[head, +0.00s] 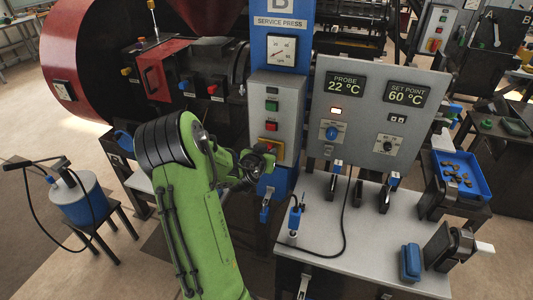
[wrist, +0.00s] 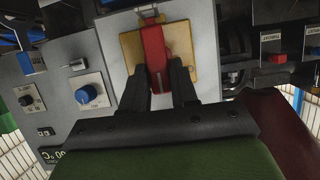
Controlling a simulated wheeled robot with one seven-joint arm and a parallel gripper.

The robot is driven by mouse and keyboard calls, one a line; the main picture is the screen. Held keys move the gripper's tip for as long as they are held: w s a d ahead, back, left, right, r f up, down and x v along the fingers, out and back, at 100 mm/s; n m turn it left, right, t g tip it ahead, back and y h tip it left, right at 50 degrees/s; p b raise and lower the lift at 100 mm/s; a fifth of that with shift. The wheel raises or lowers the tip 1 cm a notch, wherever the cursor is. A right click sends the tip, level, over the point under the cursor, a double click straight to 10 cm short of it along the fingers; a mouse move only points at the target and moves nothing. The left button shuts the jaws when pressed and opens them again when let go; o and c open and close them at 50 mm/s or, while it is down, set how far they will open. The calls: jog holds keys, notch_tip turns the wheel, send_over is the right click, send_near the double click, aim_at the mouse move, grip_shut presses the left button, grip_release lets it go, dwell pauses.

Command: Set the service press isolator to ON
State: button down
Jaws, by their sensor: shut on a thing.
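The service press isolator is a red handle (wrist: 153,45) on a yellow plate (wrist: 183,50), low on the grey control box (head: 274,93) under the "SERVICE PRESS" sign (head: 280,22). In the wrist view the handle points along the length of the box. My gripper (wrist: 160,74) is shut on the red handle, one dark finger on each side. In the head view my gripper (head: 260,160) covers most of the isolator, and only part of the yellow plate (head: 271,145) shows. I cannot read any ON or OFF marking.
A grey panel (head: 350,125) with probe and set point displays and a blue knob (head: 330,133) stands right of the box. Green and red buttons (head: 271,126) sit above the isolator. A workbench (head: 330,235) with tools and a cable is below right.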

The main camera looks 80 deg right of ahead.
jog(key=c, duration=1)
grip_release()
jog(key=shift+o, duration=0.2)
jog(key=b+v, duration=0.3)
jog(key=v, duration=1.2)
jog(key=shift+a+r+b, duration=0.2)
jog(key=shift+a+b, duration=0.15)
